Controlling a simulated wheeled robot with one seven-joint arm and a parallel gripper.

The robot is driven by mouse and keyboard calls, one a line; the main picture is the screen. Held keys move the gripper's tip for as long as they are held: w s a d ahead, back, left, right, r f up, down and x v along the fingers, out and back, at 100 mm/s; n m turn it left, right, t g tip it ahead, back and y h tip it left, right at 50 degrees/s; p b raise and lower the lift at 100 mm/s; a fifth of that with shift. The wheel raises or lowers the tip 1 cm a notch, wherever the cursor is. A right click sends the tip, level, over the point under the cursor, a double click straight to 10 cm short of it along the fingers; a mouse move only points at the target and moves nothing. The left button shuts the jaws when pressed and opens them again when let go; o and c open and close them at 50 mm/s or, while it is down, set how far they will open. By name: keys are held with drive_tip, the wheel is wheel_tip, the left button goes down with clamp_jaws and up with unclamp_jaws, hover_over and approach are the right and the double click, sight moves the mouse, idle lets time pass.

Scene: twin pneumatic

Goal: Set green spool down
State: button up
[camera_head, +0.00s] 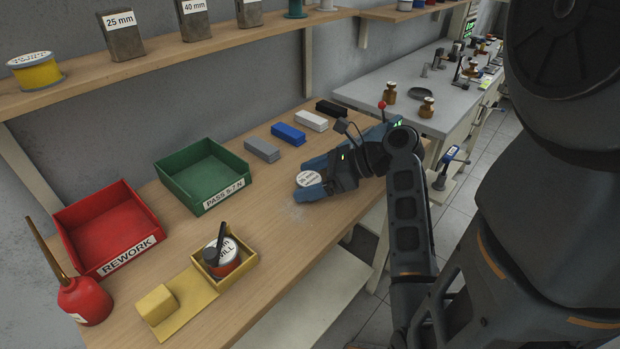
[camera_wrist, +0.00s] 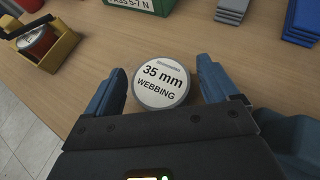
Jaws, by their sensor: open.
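A round spool (camera_wrist: 161,84) with a white top reading "35 mm WEBBING" and a greyish rim sits on the wooden bench between my gripper's fingers. It also shows in the head view (camera_head: 308,179), its side mostly hidden, so I cannot tell whether its body is green. My gripper (camera_wrist: 160,68) is open, with one blue finger on each side of the spool and a visible gap to each. In the head view my gripper (camera_head: 307,177) is low over the bench. Another spool, greenish and cut off by the frame, stands on the shelf (camera_head: 295,10).
A green tray (camera_head: 176,187) marked "PASS 5-7 N", a red "REWORK" tray (camera_head: 84,253) and an open yellow box (camera_head: 248,266) holding a red tin lie to the left. Several coloured blocks (camera_head: 288,135) line the back. Bare wood surrounds the spool.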

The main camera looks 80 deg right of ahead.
drive_tip(key=v, duration=1.2)
drive_tip(key=shift+p, duration=0.35)
